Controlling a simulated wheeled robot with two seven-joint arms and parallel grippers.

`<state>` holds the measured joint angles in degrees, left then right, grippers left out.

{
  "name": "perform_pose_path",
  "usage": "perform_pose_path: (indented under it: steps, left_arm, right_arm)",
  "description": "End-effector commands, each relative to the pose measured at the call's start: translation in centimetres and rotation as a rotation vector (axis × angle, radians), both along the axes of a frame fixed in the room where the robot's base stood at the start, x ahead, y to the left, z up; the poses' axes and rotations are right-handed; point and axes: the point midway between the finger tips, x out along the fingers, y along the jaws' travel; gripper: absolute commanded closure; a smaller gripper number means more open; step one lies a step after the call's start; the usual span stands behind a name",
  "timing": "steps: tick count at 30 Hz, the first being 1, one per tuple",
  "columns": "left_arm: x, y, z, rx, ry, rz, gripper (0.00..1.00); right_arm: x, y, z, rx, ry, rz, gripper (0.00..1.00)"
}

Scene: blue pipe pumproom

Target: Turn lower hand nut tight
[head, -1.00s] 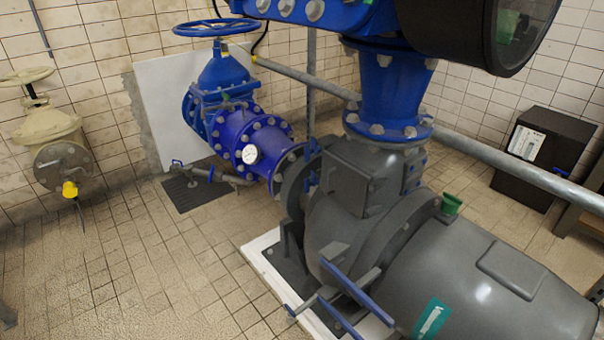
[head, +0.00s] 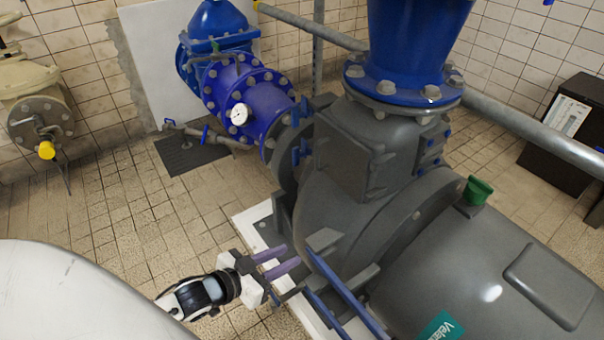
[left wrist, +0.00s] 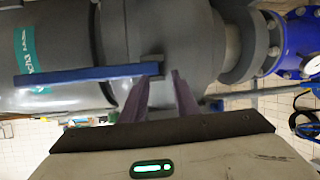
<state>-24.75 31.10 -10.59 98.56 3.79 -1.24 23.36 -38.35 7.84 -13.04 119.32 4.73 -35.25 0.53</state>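Long blue bar handles sit low on the grey pump casing (head: 330,215); one blue handle (head: 345,285) slants down in front of it, with a second blue handle (head: 322,312) below. I cannot tell for sure which part is the lower hand nut. My left gripper (head: 291,256) is at the casing's lower left, just left of the handles, its two purple fingers apart. In the left wrist view my left gripper (left wrist: 162,76) is open, fingertips close to the casing, and a blue handle (left wrist: 80,74) runs across toward the left finger. Contact is unclear. My right gripper is out of view.
A blue valve pipe with a gauge (head: 239,114) stands behind the pump. A dark box (head: 565,135) stands at the right wall. A grey pipe (head: 540,130) crosses the right side. Tiled floor (head: 120,220) is free at the left.

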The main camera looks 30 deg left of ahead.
Motion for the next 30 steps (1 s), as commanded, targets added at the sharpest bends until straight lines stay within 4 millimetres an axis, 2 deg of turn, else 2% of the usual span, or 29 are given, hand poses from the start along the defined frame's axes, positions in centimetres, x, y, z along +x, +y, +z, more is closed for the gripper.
perform_pose_path:
  steps: [1,4,7,9,11,13,16,20,30]
  left_arm:
    - [3.1,3.4,-1.3,0.007,-0.081,-0.017,0.72]
    - [7.3,8.5,1.3,-0.025,-0.209,-0.054,0.72]
    - [10.0,12.5,4.6,-0.05,-0.305,-0.095,0.72]
    - [11.1,14.4,6.7,-0.064,-0.349,-0.118,0.72]
    - [11.6,15.5,8.2,-0.073,-0.375,-0.135,0.72]
    - [12.0,16.2,9.4,-0.081,-0.393,-0.147,0.72]
    - [12.5,16.4,10.1,-0.087,-0.402,-0.155,0.72]
    - [13.6,15.8,10.2,-0.09,-0.405,-0.155,0.72]
    - [18.4,13.9,10.1,-0.088,-0.404,-0.153,0.72]
  right_arm:
    - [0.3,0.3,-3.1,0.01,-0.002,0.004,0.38]
    - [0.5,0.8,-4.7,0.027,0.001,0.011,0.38]
    - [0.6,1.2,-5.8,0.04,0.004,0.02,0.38]
    - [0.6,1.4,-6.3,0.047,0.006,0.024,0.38]
    - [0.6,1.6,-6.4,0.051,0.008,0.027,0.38]
    - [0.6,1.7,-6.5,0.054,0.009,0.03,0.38]
    - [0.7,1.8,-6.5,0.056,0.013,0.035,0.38]
    - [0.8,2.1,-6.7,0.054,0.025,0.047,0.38]
    - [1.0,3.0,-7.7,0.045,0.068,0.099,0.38]
